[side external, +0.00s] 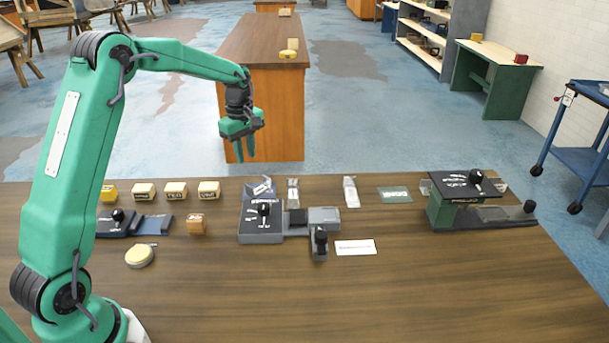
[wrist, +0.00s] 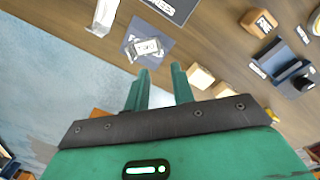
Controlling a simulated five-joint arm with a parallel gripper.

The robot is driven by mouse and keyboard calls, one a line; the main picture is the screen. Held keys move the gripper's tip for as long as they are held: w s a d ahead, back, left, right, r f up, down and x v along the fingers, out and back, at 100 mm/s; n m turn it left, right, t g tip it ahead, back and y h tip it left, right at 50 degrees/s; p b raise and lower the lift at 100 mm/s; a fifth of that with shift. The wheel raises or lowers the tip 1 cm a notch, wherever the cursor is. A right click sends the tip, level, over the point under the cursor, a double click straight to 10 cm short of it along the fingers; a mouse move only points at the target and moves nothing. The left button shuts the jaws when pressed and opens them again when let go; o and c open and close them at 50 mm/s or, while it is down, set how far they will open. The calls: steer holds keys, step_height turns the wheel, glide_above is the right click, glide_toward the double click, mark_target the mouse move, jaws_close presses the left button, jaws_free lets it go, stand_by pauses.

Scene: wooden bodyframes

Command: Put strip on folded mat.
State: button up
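My gripper (side external: 245,158) is raised beyond the far edge of the table, fingers pointing down. Its two fingers are apart and empty in the wrist view (wrist: 160,70). A flat blue-grey piece (wrist: 158,53), which may be the folded mat, lies at the far edge behind the grey machine. A small pale, printed piece (wrist: 146,46) lies on it; it also shows in the side view (side external: 262,185). A narrow pale strip (side external: 293,192) lies just right of that, also in the wrist view (wrist: 103,18). Another pale strip (side external: 350,191) lies further right. I cannot tell which one the task names.
The grey machine (side external: 262,228) with a black knob stands mid-table. Pale labelled blocks (side external: 175,190) line the far left edge. A wooden block (side external: 197,224), a round yellow item (side external: 140,256) and a green machine (side external: 441,212) also stand here. The front of the table is clear.

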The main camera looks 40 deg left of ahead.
steer(key=s+d+r+m+t, duration=0.2)
steer(key=s+d+r+m, duration=0.6)
steer(key=s+d+r, duration=0.3)
steer(key=s+d+m+t, duration=0.1)
steer(key=s+d+m, duration=0.2)
steer(key=s+m, duration=0.2)
steer(key=s+d+m+t, duration=0.2)
steer(key=s+d+m, duration=0.1)
steer(key=s, duration=0.9)
steer(key=shift+r+m, duration=0.25)
steer(key=shift+m, duration=0.65)
